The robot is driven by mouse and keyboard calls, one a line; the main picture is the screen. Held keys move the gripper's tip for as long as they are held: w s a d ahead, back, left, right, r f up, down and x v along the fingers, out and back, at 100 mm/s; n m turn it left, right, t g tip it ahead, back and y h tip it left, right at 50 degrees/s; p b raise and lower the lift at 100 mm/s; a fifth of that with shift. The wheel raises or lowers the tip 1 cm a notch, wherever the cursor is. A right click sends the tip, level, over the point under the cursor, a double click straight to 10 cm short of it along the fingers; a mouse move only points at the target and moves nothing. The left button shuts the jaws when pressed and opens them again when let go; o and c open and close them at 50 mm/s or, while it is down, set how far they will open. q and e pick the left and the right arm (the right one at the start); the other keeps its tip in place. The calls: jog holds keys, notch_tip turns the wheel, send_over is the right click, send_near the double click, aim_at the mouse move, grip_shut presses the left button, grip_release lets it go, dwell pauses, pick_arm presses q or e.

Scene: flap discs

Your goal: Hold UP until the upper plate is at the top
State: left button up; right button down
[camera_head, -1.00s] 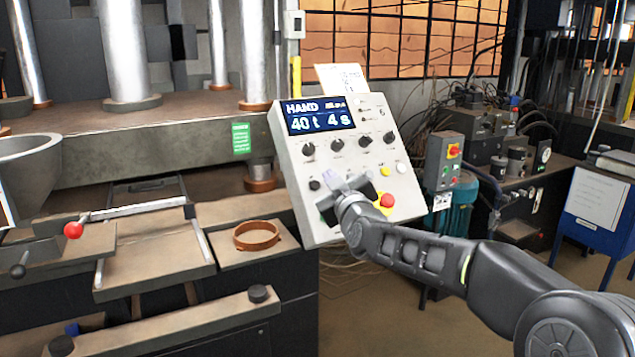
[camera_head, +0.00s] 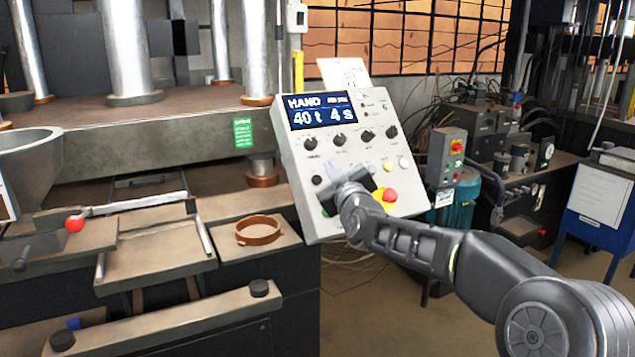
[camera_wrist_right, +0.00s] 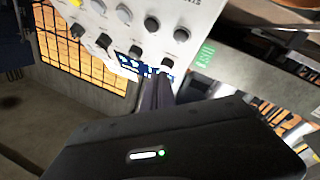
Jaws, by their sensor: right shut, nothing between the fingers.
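The sloped control panel (camera_head: 300,160) stands right of the press. Its display (camera_head: 320,110) reads HAND, 40 t and 4 s. My right gripper (camera_head: 345,180) is at the panel's lower left buttons, shut and empty. It covers part of the button area, so the UP button cannot be made out. In the right wrist view the closed fingers (camera_wrist_right: 160,85) point at the panel face (camera_wrist_right: 160,15); contact cannot be told. A thick grey press plate (camera_head: 150,150) with a green label lies around the steel columns. Whether it is the upper plate is unclear. My left gripper is out of view.
A yellow-based red stop button (camera_head: 389,195) sits just right of my right gripper. A brown ring (camera_head: 258,230) lies on a ledge left of the panel. A grey bowl (camera_head: 25,170) and a red-knobbed lever (camera_head: 75,224) are at the left.

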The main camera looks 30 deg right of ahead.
aim_at(317, 180)
jog(key=shift+w+f+b, duration=0.5)
jog(key=shift+w+f, duration=1.3)
jog(key=shift+w, duration=0.3)
dwell(0.5)
jog(key=shift+w+f, duration=0.25)
jog(key=shift+w, duration=0.1)
